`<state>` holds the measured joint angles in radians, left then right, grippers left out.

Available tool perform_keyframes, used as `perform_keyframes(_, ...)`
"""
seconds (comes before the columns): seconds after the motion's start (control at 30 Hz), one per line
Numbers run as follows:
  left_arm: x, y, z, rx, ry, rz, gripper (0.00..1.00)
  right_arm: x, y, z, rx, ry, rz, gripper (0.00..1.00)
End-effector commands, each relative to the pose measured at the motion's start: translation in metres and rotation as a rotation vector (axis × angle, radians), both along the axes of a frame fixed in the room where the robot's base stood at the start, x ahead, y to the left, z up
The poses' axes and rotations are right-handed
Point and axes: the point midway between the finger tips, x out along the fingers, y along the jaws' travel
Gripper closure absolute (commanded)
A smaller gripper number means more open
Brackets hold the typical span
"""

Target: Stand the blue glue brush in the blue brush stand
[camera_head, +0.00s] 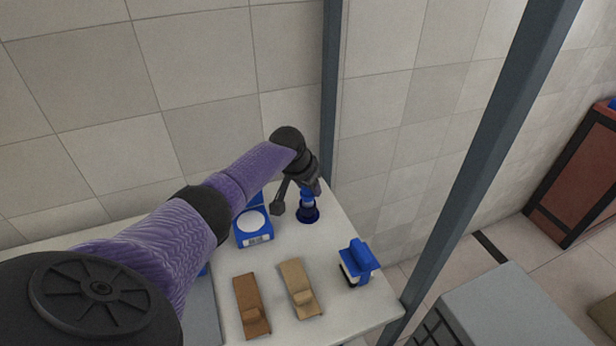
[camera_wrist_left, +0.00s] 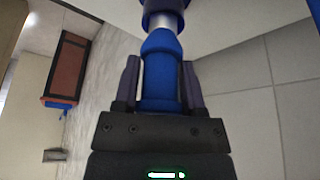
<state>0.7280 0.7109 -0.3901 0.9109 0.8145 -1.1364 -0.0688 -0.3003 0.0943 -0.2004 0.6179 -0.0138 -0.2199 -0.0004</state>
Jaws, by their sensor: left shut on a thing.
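My left gripper (camera_head: 311,188) is at the far right part of the white table, shut on the blue glue brush (camera_head: 307,197). In the left wrist view, the brush's blue handle (camera_wrist_left: 160,75) lies between the two fingers (camera_wrist_left: 160,68), with a silver collar beyond it. The blue brush stand (camera_head: 309,215) is on the table directly below the gripper. In the wrist view, a blue ring (camera_wrist_left: 164,4) surrounds the far end of the collar. The brush's tip is hidden, and I cannot tell how deep it sits. My right gripper is not in view.
A blue box with a white disc (camera_head: 252,228) stands left of the stand. A brown block (camera_head: 250,303), a tan block (camera_head: 299,285) and a blue-and-white item (camera_head: 358,262) sit nearer. A grey post (camera_head: 331,100) rises behind the table. Bare tabletop (camera_head: 325,240) lies before the stand.

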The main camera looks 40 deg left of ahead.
Motion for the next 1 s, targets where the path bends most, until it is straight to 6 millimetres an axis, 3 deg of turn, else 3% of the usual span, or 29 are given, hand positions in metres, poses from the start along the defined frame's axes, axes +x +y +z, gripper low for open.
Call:
perform_keyframes(0.67, 0.0, 0.0001, -0.006, 0.0, 0.0, 0.001, 1.0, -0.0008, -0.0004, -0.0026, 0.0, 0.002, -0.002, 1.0)
perform_keyframes(0.7, -0.0001, 0.0, -0.0061, 0.0, 0.0, 0.001, 0.39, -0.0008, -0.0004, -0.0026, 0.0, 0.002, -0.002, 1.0)
perform_keyframes(0.87, 0.0, 0.0, -0.006, 0.0, 0.0, 0.0, 0.06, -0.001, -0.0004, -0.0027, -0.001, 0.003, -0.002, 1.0)
perform_keyframes(1.0, 0.0, 0.0, -0.006, 0.0, 0.0, 0.0, 0.06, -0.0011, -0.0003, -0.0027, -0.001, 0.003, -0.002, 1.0)
